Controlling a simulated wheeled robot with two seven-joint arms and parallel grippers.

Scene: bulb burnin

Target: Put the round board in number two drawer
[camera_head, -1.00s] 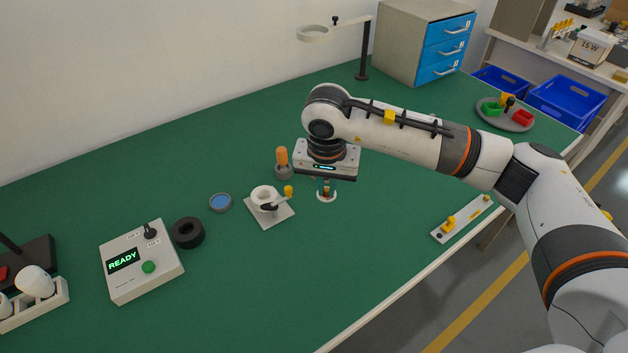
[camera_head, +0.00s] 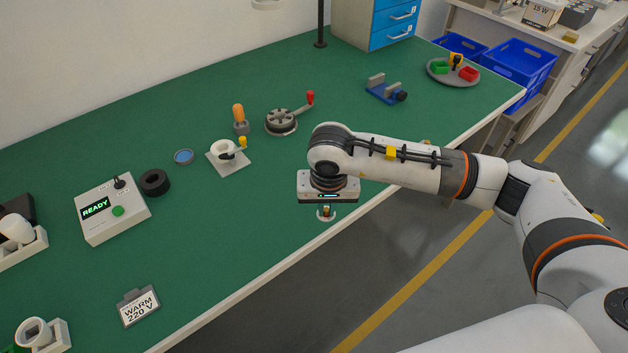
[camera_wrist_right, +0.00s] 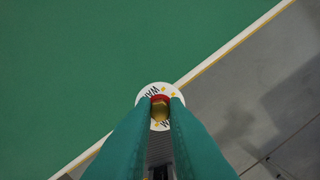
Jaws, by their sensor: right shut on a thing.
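The round board (camera_wrist_right: 144,98) is a small white disc with dark lettering, yellow dots and a red and brass centre. My right gripper (camera_wrist_right: 160,108) is shut on its centre part, with a green finger on each side. In the head view the board (camera_head: 326,218) hangs below the right wrist, over the table's front edge. The grey cabinet (camera_head: 352,22) with blue drawers stands at the back of the table, its top cut off by the frame. My left gripper is out of view.
A hand-crank device (camera_head: 281,122), a blue clamp (camera_head: 378,90) and a grey round tray (camera_head: 440,76) with coloured parts stand on the green table (camera_head: 240,200). A READY box (camera_head: 110,210) is at left. The lamp stand's post (camera_head: 320,25) rises beside the cabinet.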

